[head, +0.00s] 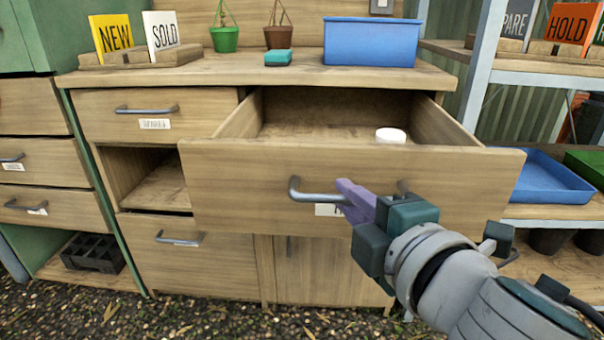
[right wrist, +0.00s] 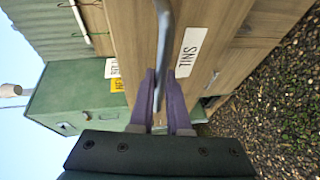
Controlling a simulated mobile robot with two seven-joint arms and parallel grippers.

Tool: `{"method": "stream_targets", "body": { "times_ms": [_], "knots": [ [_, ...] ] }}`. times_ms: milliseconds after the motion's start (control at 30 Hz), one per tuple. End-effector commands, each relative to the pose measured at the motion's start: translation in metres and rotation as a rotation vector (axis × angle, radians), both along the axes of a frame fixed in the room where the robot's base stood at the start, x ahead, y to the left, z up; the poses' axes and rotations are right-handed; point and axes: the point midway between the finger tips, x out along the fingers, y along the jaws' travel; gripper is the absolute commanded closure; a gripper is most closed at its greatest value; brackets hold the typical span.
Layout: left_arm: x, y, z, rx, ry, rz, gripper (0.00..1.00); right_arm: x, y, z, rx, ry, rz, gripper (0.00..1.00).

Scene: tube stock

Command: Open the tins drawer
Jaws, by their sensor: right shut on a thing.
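The wooden tins drawer (head: 235,195) stands pulled well out of the bench in the head view, with its inside showing. A small white round tin (head: 390,135) sits inside it toward the right. Its grey bar handle (head: 308,195) runs across the front, partly hidden behind my right gripper. My right gripper (head: 345,190) is shut on this handle. In the right wrist view the purple fingers (right wrist: 160,90) lie on either side of the handle (right wrist: 164,45), beside the white label (right wrist: 187,52) reading TINS. My left gripper is not in view.
A shut drawer (head: 200,115) is to the left, above an open compartment (head: 160,188). A shelf with a blue tray (head: 540,180) is at the right. Gravel (head: 215,318) covers the floor.

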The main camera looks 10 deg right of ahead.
Motion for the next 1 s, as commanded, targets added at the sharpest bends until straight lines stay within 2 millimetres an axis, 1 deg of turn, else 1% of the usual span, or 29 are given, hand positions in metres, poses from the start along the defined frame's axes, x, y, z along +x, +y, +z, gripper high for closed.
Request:
{"method": "stream_targets", "body": {
  "times_ms": [233,267,500,800,867,1000],
  "knots": [
    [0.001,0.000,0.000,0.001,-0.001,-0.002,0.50,0.000,0.000,-0.001,0.000,0.002,0.000,1.00],
    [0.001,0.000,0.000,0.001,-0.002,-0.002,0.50,0.000,0.000,-0.001,0.000,0.001,0.000,0.82],
    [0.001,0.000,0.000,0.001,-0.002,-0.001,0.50,0.000,0.000,0.000,0.000,0.001,0.000,0.55],
    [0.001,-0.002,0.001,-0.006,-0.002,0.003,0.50,-0.003,0.000,0.000,0.000,0.002,0.000,0.55],
    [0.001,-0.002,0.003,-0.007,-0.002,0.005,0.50,-0.008,-0.001,0.001,-0.001,0.003,-0.001,0.55],
    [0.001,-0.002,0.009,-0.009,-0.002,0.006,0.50,-0.029,-0.004,0.006,0.000,0.005,-0.001,0.55]
  ]
}}
